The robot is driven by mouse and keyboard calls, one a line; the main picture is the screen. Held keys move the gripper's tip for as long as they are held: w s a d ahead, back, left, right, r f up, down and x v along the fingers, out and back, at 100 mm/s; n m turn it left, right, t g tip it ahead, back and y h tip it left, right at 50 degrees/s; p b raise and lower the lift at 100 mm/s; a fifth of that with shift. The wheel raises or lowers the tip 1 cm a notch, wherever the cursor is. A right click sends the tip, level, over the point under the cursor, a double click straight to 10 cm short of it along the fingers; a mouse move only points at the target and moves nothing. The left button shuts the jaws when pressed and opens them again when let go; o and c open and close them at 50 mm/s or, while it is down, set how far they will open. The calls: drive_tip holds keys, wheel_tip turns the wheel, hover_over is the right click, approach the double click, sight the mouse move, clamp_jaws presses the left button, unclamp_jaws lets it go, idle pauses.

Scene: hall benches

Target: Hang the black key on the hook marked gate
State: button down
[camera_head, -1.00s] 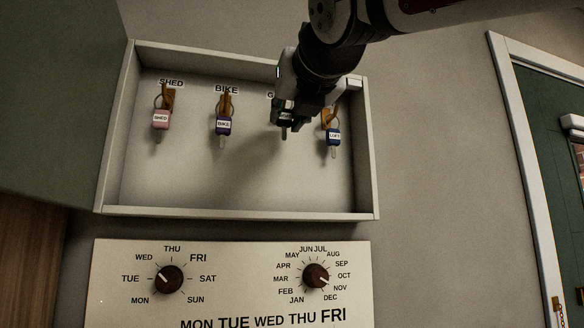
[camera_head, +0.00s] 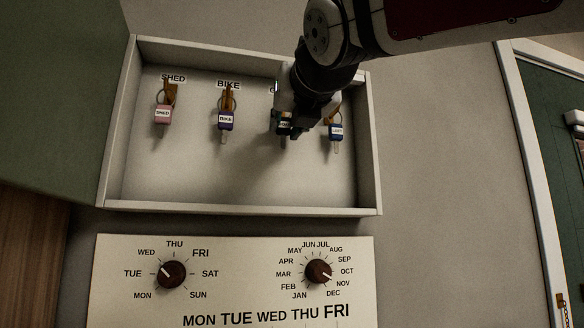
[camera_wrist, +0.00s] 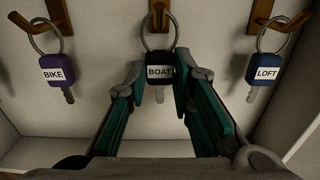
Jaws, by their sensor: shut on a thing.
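The black key (camera_wrist: 160,72) has a white BOAT tag and a metal ring. My gripper (camera_wrist: 160,84) is shut on its head, one teal-padded finger on each side. The ring stands upright in front of the middle wooden hook (camera_wrist: 160,14) in the wrist view; I cannot tell whether it is over the hook. In the head view my gripper (camera_head: 286,126) is at the third hook position of the white key box (camera_head: 240,207). Only a first letter G of that hook's label (camera_head: 272,90) shows; my gripper hides the rest.
A pink SHED key (camera_head: 162,115) and a purple BIKE key (camera_head: 225,120) hang to the left. A blue LOFT key (camera_head: 336,132) hangs close on the right. Below the box is a panel (camera_head: 235,270) with two dials.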

drive_tip(key=c, duration=1.3)
unclamp_jaws()
drive_tip(key=v, duration=1.1)
drive_tip(key=d+f+m+g+h, duration=0.25)
drive_tip(key=d+f+m, duration=0.35)
drive_tip(key=f+m, duration=0.5)
drive_tip(key=d+f+m+g+h, duration=0.2)
drive_tip(key=d+f+m+g, duration=0.45)
drive_tip(key=f, duration=0.95)
drive_tip(key=s+d+f+m+g, duration=0.1)
drive_tip(key=s+f+m, duration=0.3)
drive_tip(key=f+m, duration=0.3)
drive_tip(key=s+d+f+m+g, duration=0.1)
drive_tip(key=s+d+f+m, duration=0.1)
drive_tip(key=s+f+m, duration=0.3)
drive_tip(key=s+d+f+m+g, duration=0.1)
drive_tip(key=s+f+m, duration=0.3)
drive_tip(key=f+m, duration=0.5)
drive_tip(key=shift+s+d+f+m+g+h, duration=0.15)
drive_tip(key=shift+d+f, duration=0.1)
drive_tip(key=shift+f, duration=0.4)
drive_tip(key=shift+s+d+f+g, duration=0.1)
drive_tip(key=shift+s+d+f, duration=0.1)
drive_tip(key=shift+f, duration=0.45)
drive_tip(key=shift+s+d+f+m+g+h, duration=0.15)
drive_tip(key=shift+d+f, duration=0.1)
drive_tip(key=shift+f, duration=0.4)
